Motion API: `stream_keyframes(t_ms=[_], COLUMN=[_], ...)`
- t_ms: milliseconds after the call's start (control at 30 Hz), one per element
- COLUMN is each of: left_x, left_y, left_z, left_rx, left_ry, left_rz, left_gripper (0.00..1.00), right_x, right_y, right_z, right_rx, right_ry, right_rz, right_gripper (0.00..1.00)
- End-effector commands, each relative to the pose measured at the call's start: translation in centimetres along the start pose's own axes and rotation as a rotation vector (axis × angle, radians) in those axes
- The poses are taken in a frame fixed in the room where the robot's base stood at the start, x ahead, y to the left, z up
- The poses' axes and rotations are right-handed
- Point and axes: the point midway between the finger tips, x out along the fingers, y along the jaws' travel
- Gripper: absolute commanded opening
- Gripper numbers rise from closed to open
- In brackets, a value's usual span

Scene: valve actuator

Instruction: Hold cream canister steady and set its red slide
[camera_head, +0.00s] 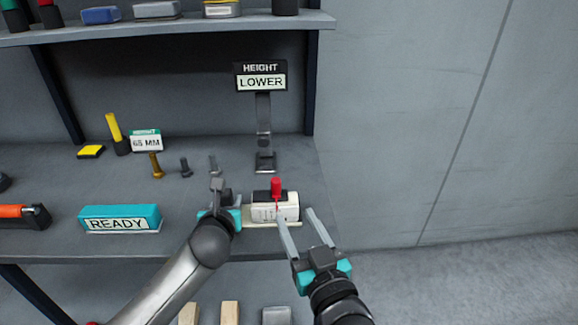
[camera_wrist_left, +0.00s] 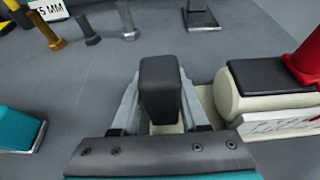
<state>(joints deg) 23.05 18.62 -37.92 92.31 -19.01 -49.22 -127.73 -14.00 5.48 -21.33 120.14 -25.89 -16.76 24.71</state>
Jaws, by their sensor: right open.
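The cream canister (camera_head: 288,212) lies near the shelf's front edge, with a dark top and a red slide (camera_head: 276,188) standing up from it. It also shows at the right of the left wrist view (camera_wrist_left: 240,100), with the red slide (camera_wrist_left: 306,62) cut off by the frame. A dark upright grip (camera_wrist_left: 160,85) stands on a cream base left of the canister body. My left gripper (camera_wrist_left: 160,110) has a finger against each side of this grip. My right gripper (camera_head: 296,212) is open and empty, one fingertip overlapping the canister's front, the other to its right.
A sign (camera_head: 261,77) reading HEIGHT LOWER stands behind the canister. Bolts (camera_head: 156,166), a yellow-handled item (camera_head: 115,132), a 65 MM sign (camera_head: 146,141) and a teal READY block (camera_head: 120,217) are to the left. The wall side at right is free.

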Motion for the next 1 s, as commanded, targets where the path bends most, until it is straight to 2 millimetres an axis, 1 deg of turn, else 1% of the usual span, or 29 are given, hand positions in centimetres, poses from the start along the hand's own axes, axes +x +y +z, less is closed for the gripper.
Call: stream_keyframes(t_ms=[33,200,467,633,767,1000], left_x=[0.0,0.0,-0.1,-0.8,-2.2,-5.6], left_y=[0.0,-0.1,-0.2,-0.2,-0.2,-0.1], left_z=[0.2,0.5,0.7,0.7,0.7,0.6], left_rx=[0.000,-0.001,-0.002,-0.002,-0.001,0.000], left_ry=[-0.003,-0.010,-0.014,-0.015,-0.015,-0.015], left_rz=[-0.001,-0.004,-0.006,-0.007,-0.007,-0.007], left_gripper=[0.50,0.70,0.70,0.70,0.70,0.70], right_x=[0.0,0.0,0.0,0.0,0.0,0.0], right_y=[0.0,0.0,0.0,0.0,0.0,0.0], right_z=[0.0,0.0,0.0,0.0,0.0,0.0], right_rx=[0.000,0.000,0.001,0.001,0.001,0.001], right_ry=[0.000,0.000,0.000,0.000,0.000,0.000], right_rz=[0.000,0.000,0.000,0.000,0.000,0.000], right_gripper=[0.56,0.56,0.56,0.56,0.56,0.56])
